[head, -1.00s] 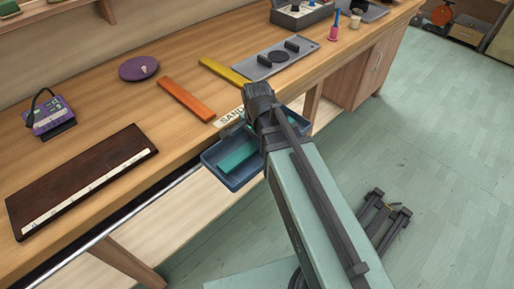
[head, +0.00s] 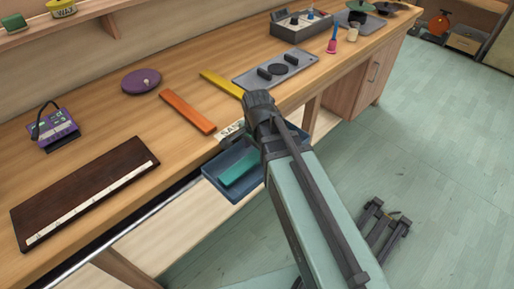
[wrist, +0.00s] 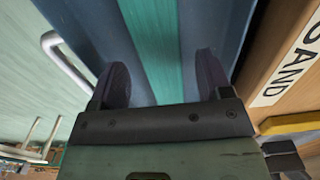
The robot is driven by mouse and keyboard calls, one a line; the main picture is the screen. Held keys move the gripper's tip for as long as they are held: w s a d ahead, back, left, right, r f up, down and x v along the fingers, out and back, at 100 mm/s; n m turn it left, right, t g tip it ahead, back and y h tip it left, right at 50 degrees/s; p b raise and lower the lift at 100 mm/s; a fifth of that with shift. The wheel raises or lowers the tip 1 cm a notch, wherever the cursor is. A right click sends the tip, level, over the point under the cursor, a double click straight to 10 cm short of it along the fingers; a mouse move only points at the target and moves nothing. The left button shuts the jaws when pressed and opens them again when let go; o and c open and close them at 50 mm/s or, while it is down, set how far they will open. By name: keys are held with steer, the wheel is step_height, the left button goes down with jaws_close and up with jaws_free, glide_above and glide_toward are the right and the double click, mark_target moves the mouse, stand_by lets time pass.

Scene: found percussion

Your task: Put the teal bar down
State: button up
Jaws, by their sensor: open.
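The teal bar (head: 238,171) lies in a blue tray (head: 210,177) at the front edge of the bench. The wrist view shows the bar (wrist: 155,45) running lengthwise between my two dark fingers, with the blue tray (wrist: 90,25) around it. My gripper (wrist: 161,78) is open, with a gap between each finger and the bar. In the head view my wrist hides the fingers and the tray's right part. I cannot tell the exact height of the fingertips above the tray floor.
A SAND label (head: 230,131) sits at the bench edge beside the tray. On the bench are an orange bar (head: 187,112), a yellow bar (head: 221,84), a grey plate (head: 275,68), a purple disc (head: 141,81), a purple meter (head: 55,128) and a dark board (head: 85,190).

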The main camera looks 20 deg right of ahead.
mark_target(257, 155)
step_height(257, 155, up, 10)
steer(key=p, duration=0.9)
steer(key=s+n, duration=0.1)
steer(key=n, duration=0.3)
steer(key=s+n, duration=0.2)
steer(key=n, duration=0.2)
steer(key=s+n, duration=0.2)
steer(key=n, duration=0.2)
steer(key=shift+s+n, duration=0.1)
steer(key=shift+n, duration=0.2)
